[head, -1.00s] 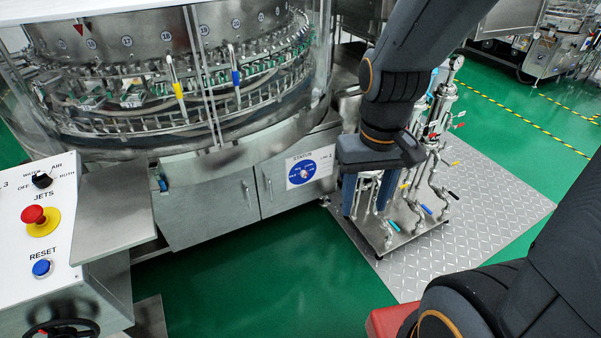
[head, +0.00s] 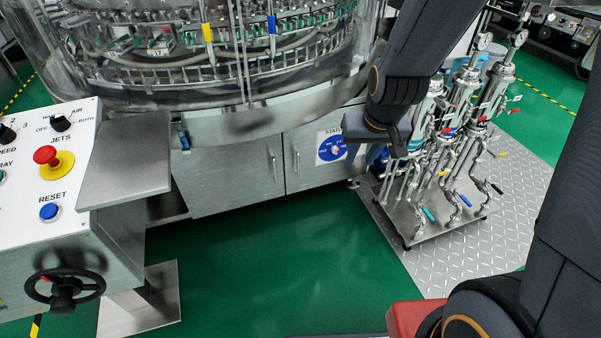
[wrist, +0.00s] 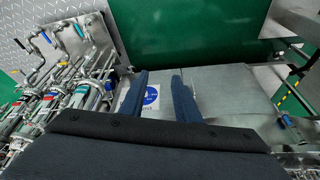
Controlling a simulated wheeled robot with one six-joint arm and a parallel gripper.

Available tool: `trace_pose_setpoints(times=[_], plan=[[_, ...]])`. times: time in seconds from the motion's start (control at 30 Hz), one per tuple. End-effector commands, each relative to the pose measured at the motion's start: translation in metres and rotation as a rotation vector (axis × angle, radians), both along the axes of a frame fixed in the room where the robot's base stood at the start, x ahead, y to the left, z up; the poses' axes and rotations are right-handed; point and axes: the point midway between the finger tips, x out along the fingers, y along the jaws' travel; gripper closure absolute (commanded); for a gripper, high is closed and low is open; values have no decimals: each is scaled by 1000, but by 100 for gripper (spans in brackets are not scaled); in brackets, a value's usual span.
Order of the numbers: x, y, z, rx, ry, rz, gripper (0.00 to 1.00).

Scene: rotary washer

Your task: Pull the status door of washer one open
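The status door (head: 310,177) is a grey metal cabinet door under the round glass-walled washer (head: 200,75). It looks shut, flush with the door to its left. In the wrist view my gripper (wrist: 159,92) has two blue fingers wide apart and empty. The sign (wrist: 151,96) shows between them; contact cannot be told.
A control panel (head: 45,165) with a red button and a black handwheel (head: 64,290) stands at left. A cart with pipes and valves (head: 450,160) stands close to the right of my gripper on a metal floor plate (head: 520,205). The green floor before the cabinet is clear.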

Motion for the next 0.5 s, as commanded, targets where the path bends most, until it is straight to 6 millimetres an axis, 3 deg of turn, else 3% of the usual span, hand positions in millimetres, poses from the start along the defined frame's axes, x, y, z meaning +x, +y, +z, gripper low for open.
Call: trace_pose_setpoints(times=[0.03, 0.3, 0.5], plan=[[22, 5, -28, 2, -36, 5, 71], [124, 33, -113, 16, -279, 19, 71], [188, 55, -174, 27, -459, 26, 71]])
